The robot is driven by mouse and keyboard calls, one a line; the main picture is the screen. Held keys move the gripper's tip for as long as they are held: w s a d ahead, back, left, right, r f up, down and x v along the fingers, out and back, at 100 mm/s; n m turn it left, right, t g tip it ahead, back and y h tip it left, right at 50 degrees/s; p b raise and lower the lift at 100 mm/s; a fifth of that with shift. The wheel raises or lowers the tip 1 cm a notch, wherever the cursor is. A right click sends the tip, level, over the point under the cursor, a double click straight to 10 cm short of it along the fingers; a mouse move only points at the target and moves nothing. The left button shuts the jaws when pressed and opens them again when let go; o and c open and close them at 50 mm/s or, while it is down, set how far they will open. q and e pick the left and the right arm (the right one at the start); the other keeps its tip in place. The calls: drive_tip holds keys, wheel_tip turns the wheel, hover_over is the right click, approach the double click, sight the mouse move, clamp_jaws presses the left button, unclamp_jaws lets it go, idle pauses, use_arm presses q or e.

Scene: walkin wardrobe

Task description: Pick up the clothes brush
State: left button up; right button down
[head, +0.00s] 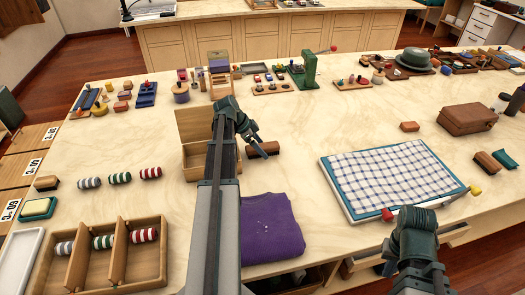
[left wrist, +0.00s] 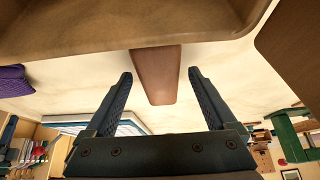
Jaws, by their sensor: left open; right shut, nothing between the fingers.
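The clothes brush, a brown wooden block (head: 264,149), lies on the pale table just right of an open wooden box (head: 196,174). In the left wrist view the brush (left wrist: 156,78) shows its smooth wooden back between my fingers. My left gripper (head: 257,143) is open, reaching down at the brush; its fingers (left wrist: 160,76) lie one on each side, with visible gaps. I cannot tell how far above the brush they are. My arm hides part of the box. My right gripper (head: 393,262) is shut and empty near the table's front edge.
A folded purple garment (head: 270,228) lies in front of the brush. A checked cloth on a board (head: 395,180) is at the right. A divided tray (head: 105,258) with striped rolls stands front left. The box wall is close to my left gripper.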

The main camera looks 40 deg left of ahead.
use_arm(q)
drive_tip(key=shift+f, duration=0.1)
drive_tip(key=shift+c, duration=0.3)
clamp_jaws()
